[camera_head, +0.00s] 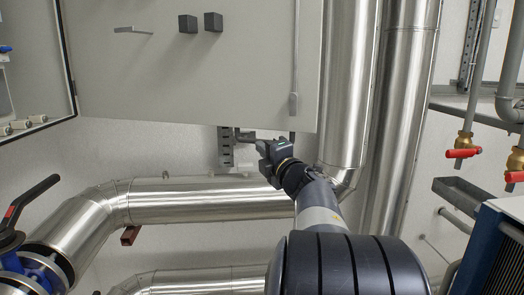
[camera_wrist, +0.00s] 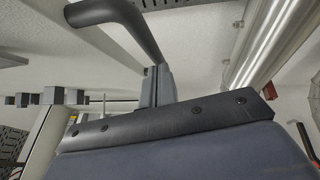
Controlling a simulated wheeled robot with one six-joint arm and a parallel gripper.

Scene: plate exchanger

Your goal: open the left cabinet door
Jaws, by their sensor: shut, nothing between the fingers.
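The light grey cabinet door (camera_head: 190,75) fills the upper middle of the head view, standing swung out from the cabinet (camera_head: 22,85) at the left. A locking rod with a small lever (camera_head: 294,102) runs down its right side. My gripper (camera_head: 264,149) is just below the door's lower edge, right of its middle. In the wrist view its fingers (camera_wrist: 158,78) are together and empty. A dark bent bar (camera_wrist: 125,28) beside the pale door panel (camera_wrist: 45,35) ends close above the fingertips. I cannot tell whether it touches them.
Silver pipes (camera_head: 345,85) stand right of the door, close to my arm. A horizontal silver pipe (camera_head: 215,198) runs below it. A black-handled valve (camera_head: 30,205) is at lower left. Red-handled valves (camera_head: 463,152) and a blue-edged unit (camera_head: 490,255) are at right.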

